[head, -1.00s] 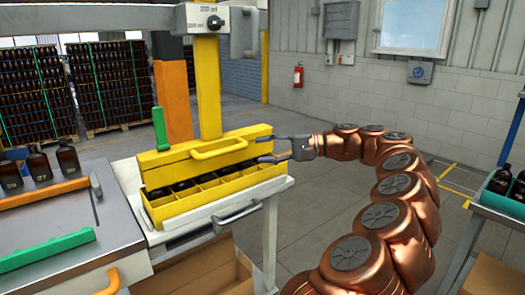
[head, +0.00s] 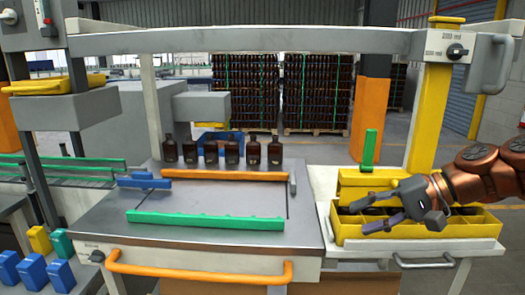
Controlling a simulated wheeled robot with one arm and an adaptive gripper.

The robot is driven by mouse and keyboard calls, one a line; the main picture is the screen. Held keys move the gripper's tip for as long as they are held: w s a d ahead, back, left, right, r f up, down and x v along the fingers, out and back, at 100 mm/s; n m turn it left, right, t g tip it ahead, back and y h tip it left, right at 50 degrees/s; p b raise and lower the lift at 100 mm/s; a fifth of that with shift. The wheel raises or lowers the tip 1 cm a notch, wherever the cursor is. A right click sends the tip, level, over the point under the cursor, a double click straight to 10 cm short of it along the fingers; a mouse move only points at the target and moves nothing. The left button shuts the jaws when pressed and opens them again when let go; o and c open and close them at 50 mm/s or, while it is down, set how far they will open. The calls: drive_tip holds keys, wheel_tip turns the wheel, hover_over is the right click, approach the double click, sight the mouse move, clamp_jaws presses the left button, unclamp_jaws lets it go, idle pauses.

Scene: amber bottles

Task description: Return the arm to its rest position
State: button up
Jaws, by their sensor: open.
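My gripper (head: 360,216) is at the right in the head view, at the end of my copper-coloured arm (head: 478,178). Its two fingers point left and are spread apart, with nothing between them. It shows in front of the yellow divided crate (head: 475,226) and hides part of its compartments. I cannot tell whether it touches the crate. Most of my arm is outside the picture at the right.
The crate stands on a white side shelf (head: 355,249). A grey workbench (head: 240,207) at the centre carries a row of amber bottles (head: 211,150), an orange bar (head: 224,175) and a green bar (head: 205,220). A yellow post (head: 428,120) rises behind the crate.

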drive_tip(key=s+a+f+n+g+h+p, duration=0.1)
drive_tip(key=s+a+f+n+g+h, duration=0.15)
drive_tip(key=s+a+f, duration=0.35)
drive_tip(key=s+a+f+n+g+h, duration=0.1)
drive_tip(key=s+a+f+g+h, duration=0.2)
drive_tip(key=s, duration=0.5)
drive_tip(key=s+d+f+h, duration=0.2)
drive_tip(key=s+f, duration=0.2)
drive_tip(key=s, duration=0.2)
drive_tip(key=s+d+f+h+p, duration=0.1)
drive_tip(key=s+d+f+h, duration=0.2)
drive_tip(key=s, duration=0.3)
drive_tip(key=shift+s+d+f+n+p, duration=0.15)
drive_tip(key=shift+s+f+n+p, duration=0.25)
drive_tip(key=shift+f, duration=0.3)
drive_tip(key=shift+c, duration=0.3)
